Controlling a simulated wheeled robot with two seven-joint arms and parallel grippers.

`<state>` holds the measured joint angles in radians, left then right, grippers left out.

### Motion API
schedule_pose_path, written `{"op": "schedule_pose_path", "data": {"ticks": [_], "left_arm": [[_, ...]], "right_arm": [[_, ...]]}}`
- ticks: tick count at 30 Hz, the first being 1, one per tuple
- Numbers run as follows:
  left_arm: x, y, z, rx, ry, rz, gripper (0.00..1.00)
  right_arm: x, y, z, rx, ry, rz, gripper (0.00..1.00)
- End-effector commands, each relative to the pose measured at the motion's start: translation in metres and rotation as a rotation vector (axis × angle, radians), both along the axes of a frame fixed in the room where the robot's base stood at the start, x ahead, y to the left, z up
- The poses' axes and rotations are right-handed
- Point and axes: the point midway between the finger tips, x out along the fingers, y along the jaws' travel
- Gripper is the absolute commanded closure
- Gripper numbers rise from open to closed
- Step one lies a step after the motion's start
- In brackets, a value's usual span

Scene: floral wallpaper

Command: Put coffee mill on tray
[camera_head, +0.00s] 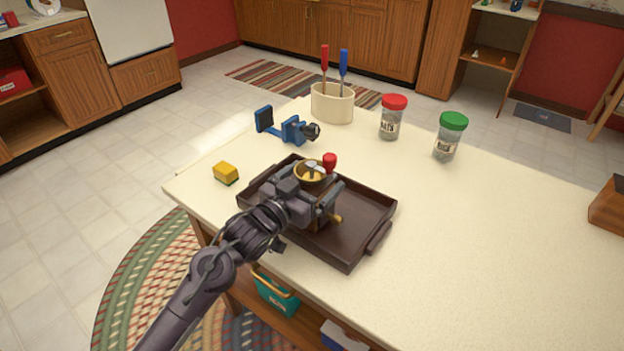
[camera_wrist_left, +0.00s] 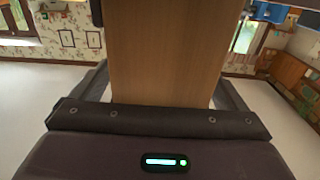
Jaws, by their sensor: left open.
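The coffee mill (camera_head: 310,174), with a brass-coloured bowl and a red knob on its crank, stands upright over the dark brown tray (camera_head: 352,247), toward its back left part. It appears to rest on the tray, though its base is partly hidden. My left gripper (camera_head: 316,200) is open, with its fingers on either side of the mill's body. In the left wrist view the mill's wooden body (camera_wrist_left: 165,55) fills the space between the fingers. My right gripper is not in view.
A yellow sponge (camera_head: 226,173) lies left of the tray. A blue clamp-like tool (camera_head: 292,130), a cream utensil holder (camera_head: 332,104), a red-lidded jar (camera_head: 391,120) and a green-lidded jar (camera_head: 448,140) stand behind. The table's right side is mostly clear.

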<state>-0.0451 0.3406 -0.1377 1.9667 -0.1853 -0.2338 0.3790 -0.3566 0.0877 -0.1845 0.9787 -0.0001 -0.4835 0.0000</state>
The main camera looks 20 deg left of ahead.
Motion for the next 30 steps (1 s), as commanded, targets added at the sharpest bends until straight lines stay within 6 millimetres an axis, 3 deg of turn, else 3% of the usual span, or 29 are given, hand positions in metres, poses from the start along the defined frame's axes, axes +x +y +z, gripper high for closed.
{"op": "schedule_pose_path", "data": {"ticks": [7, 21, 30], "left_arm": [[-0.008, 0.003, 0.002, 0.001, 0.002, 0.001, 0.06], [-0.088, 0.032, 0.002, 0.001, 0.003, -0.001, 0.06], [-0.111, 0.041, 0.003, 0.0, 0.001, 0.0, 0.06]], "right_arm": [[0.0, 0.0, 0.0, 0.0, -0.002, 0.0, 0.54], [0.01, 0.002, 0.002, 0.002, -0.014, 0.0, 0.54], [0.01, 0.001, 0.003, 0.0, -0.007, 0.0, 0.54]]}}
